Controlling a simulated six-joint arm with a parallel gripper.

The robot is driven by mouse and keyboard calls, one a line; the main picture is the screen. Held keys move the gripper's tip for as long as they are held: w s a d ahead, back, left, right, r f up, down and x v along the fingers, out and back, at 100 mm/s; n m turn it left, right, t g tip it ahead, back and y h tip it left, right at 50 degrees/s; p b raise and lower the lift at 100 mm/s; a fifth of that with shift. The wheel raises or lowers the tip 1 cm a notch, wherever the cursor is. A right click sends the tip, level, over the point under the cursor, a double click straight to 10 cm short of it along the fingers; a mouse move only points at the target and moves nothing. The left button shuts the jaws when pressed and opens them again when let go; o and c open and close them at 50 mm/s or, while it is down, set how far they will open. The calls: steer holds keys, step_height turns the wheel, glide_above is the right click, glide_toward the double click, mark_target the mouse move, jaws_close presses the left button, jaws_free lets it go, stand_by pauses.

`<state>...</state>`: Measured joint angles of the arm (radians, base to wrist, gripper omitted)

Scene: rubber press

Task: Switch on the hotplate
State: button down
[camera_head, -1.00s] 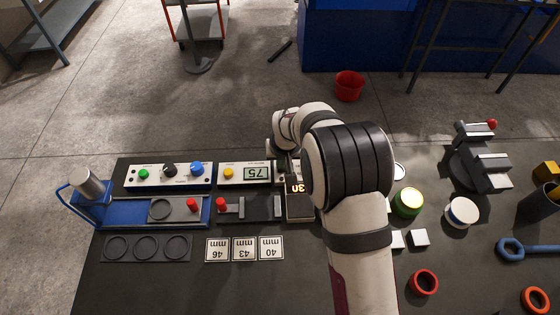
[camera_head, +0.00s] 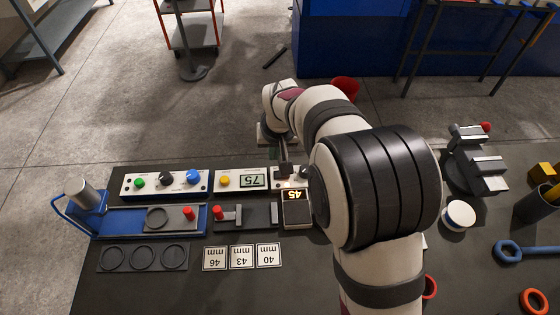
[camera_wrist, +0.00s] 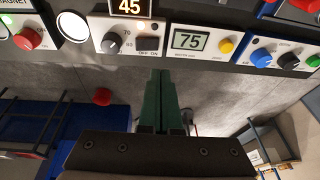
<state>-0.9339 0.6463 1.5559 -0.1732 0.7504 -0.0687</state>
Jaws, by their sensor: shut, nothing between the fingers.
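A white control box (camera_wrist: 125,36) in the wrist view has a black knob marked 70 and 60 and an ON/OFF marking by its lower right corner. In the head view, the display (camera_head: 294,195) sits on a dark block in front of the white box (camera_head: 283,181). My gripper (camera_wrist: 161,74) has its green fingers together and empty, with tips near the ON/OFF corner. Contact cannot be told.
Left of the box, in the head view, are a panel showing 75 (camera_head: 240,181) and a panel with green, black and blue knobs (camera_head: 167,182).

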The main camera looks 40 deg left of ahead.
steer(key=r, duration=0.1)
steer(key=s+r, duration=0.1)
steer(key=r, duration=0.2)
steer(key=shift+s+d+r, duration=0.1)
steer(key=shift+s+r, duration=0.15)
steer(key=shift+s, duration=0.15)
steer(key=s+d+r+m+g+h, duration=0.1)
steer(key=d+r+m, duration=0.25)
steer(key=d, duration=0.95)
steer(key=d+r+m, duration=0.3)
steer(key=d+m, duration=0.1)
steer(key=d, duration=1)
steer(key=s+d+f+m+g, duration=0.1)
steer(key=s+d+m, duration=0.6)
steer(key=s+d, duration=0.4)
steer(key=s, duration=0.3)
steer(key=shift+s+f, duration=0.35)
